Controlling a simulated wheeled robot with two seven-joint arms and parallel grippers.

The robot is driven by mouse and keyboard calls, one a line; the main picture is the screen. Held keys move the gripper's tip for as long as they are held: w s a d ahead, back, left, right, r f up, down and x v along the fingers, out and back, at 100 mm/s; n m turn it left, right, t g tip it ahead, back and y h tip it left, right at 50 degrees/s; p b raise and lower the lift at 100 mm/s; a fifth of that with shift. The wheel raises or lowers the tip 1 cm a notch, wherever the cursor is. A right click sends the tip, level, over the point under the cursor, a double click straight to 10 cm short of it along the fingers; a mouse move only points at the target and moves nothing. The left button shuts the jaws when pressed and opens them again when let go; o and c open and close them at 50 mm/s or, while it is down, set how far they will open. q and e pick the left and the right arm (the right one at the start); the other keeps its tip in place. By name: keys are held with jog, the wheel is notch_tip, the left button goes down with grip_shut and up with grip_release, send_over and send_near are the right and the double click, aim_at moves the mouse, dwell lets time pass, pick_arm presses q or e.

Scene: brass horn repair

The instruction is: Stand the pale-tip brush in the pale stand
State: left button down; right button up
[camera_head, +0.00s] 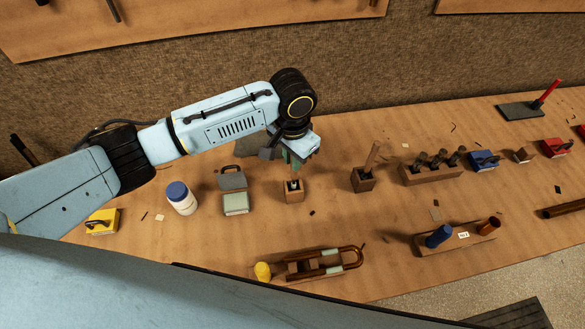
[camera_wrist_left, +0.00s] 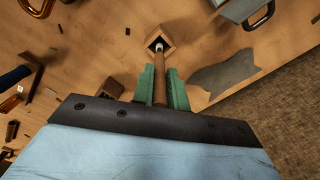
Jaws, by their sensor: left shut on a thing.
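My left gripper (camera_head: 293,162) is shut on the brown handle of the pale-tip brush (camera_wrist_left: 160,88), between its green fingers. It points down over the pale stand (camera_head: 294,196), a small light wooden block with a square opening. In the left wrist view the brush's pale tip lines up with the dark opening of the stand (camera_wrist_left: 171,39). The tip shows at the top of the stand in the head view. I cannot tell how deep it reaches. The gripper hides most of the handle in the head view. My right gripper is not in view.
A darker stand (camera_head: 363,184) with a wooden handle leaning out is to the right. A grey-and-pale block (camera_head: 235,202) and a white jar with a blue lid (camera_head: 182,199) are to the left. A brass slide on a holder (camera_head: 306,266) lies in front. Bare tabletop lies between.

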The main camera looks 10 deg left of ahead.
aim_at(292, 178)
pick_arm(q)
jog(key=shift+f, duration=2.05)
jog(key=c, duration=1.4)
grip_release()
notch_tip(292, 178, up, 12)
jog(key=shift+r, duration=0.15)
